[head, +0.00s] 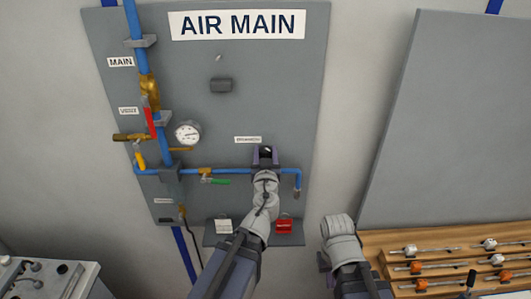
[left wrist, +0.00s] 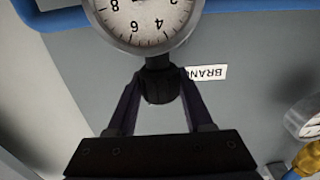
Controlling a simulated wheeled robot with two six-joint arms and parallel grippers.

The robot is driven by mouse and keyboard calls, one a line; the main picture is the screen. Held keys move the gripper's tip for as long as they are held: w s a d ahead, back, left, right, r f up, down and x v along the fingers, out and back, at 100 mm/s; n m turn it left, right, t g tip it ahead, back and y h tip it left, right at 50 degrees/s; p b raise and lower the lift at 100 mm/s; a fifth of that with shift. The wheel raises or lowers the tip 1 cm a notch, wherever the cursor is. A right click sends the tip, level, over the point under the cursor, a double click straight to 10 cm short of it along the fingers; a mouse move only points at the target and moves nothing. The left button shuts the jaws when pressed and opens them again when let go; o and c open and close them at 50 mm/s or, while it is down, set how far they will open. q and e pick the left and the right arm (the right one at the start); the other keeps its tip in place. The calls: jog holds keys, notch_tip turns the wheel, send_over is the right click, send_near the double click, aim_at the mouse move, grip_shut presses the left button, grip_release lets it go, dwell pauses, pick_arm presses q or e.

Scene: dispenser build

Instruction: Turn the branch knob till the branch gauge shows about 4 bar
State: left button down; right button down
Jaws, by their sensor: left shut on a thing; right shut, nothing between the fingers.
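In the left wrist view the branch gauge (left wrist: 150,18) shows upside down and cut off at the top edge. Its figures 4, 6 and 8 can be read, but I cannot make out where the needle points. The dark branch knob (left wrist: 160,88) sits just below it in that view. My left gripper (left wrist: 161,80) is shut on the knob, one finger on each side. In the head view my left gripper (head: 265,153) is at the blue pipe and hides the knob and gauge. My right gripper (head: 323,262) is shut and empty, low and apart from the panel.
The grey AIR MAIN panel (head: 285,90) carries a blue pipe (head: 232,171), another gauge (head: 187,133), a red lever (head: 150,124) and a green-handled valve (head: 215,180). Red (head: 284,227) and white (head: 223,226) items sit below. A wooden rack (head: 380,245) stands at right.

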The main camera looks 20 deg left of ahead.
pick_arm(q)
jog(key=shift+h, duration=0.3)
jog(key=c, duration=0.6)
grip_release()
jog(key=shift+f, duration=0.1)
